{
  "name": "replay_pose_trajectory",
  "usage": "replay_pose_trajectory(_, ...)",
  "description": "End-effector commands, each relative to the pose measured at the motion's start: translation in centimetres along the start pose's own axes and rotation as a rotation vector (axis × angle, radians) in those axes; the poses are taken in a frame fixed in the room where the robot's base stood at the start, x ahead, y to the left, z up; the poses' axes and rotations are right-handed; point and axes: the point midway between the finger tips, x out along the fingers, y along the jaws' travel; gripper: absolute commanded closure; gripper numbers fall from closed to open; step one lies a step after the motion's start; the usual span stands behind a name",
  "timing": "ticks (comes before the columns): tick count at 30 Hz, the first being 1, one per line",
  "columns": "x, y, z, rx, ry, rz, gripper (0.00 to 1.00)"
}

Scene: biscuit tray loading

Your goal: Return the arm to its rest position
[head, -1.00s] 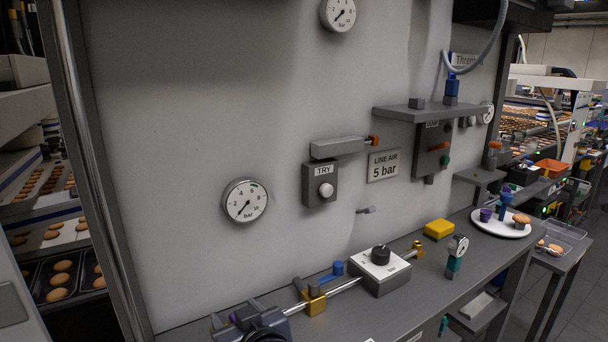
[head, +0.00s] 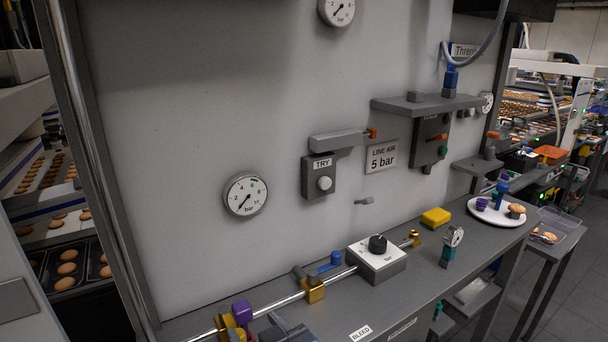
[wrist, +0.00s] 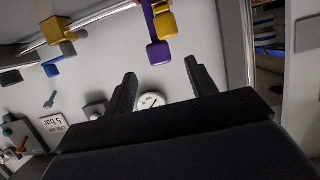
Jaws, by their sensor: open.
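My gripper shows in the wrist view (wrist: 160,88), its two dark fingers spread apart with nothing between them. In the head view a part of my gripper (head: 283,328) shows at the bottom edge, over the front of the grey bench. It is just right of a gold fitting with a purple knob (head: 242,312) on the metal pipe, and apart from it as far as I can tell. The purple knob also shows in the wrist view (wrist: 158,52), above the fingers.
The pipe (head: 335,279) also carries a blue-handled valve (head: 330,262). A white plate (head: 482,215) lies at the far right. The wall panel has gauges and a TRY button box (head: 319,177).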

Motion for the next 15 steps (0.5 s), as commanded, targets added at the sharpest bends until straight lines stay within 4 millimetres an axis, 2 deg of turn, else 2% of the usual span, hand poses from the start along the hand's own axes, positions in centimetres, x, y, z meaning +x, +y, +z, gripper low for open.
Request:
replay_pose_trajectory(2,1.8,0.1,0.8,0.0,-0.004,0.003,0.46)
replay_pose_trajectory(15,8.8,0.1,0.6,0.0,-0.004,0.002,0.46)
